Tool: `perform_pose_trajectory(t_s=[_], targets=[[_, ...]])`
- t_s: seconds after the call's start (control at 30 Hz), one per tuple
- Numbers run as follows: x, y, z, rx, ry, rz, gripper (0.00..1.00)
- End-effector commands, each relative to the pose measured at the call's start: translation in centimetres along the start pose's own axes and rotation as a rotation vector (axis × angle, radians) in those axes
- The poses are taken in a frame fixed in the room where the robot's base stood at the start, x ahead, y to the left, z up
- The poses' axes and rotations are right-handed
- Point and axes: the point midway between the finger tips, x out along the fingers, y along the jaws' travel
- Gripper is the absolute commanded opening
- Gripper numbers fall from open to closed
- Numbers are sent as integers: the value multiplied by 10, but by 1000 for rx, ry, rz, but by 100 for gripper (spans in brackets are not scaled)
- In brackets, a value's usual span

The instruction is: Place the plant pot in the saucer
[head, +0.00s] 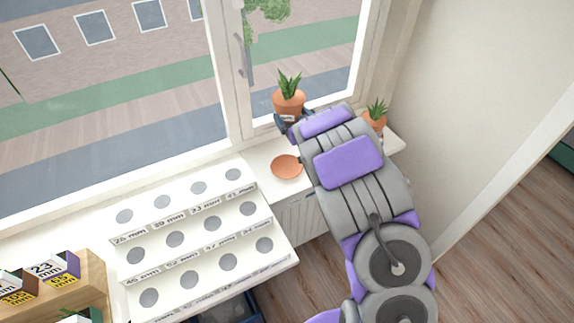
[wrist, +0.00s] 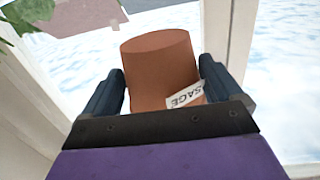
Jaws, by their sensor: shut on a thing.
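A terracotta plant pot (head: 289,102) with a spiky green plant is at my gripper (head: 283,124), in front of the window. In the wrist view the pot (wrist: 158,68) sits between the two dark fingers of my gripper (wrist: 163,92), which are shut on it. A white label reading "SAGE" is on its side. The pot appears raised above the sill, though the arm hides part of its underside. The empty terracotta saucer (head: 286,167) lies on the white sill, below and just left of my gripper in the head view.
A second potted plant (head: 375,116) stands on the sill right of my arm, partly hidden by it. A white stepped rack (head: 200,235) with round holes and millimetre labels is to the left. A wooden holder (head: 92,280) with labelled boxes is at lower left. The window frame (head: 236,75) is close behind.

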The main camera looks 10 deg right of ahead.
Motion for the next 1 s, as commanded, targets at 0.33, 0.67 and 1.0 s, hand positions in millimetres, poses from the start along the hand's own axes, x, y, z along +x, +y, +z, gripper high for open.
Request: perform_pose_trajectory(t_s=[0.33,0.67,1.0], targets=[[-17,-16,90,-11,-4,-149,30],[-23,-15,122,-8,1,-176,30],[-21,-16,164,-10,-1,-176,30]])
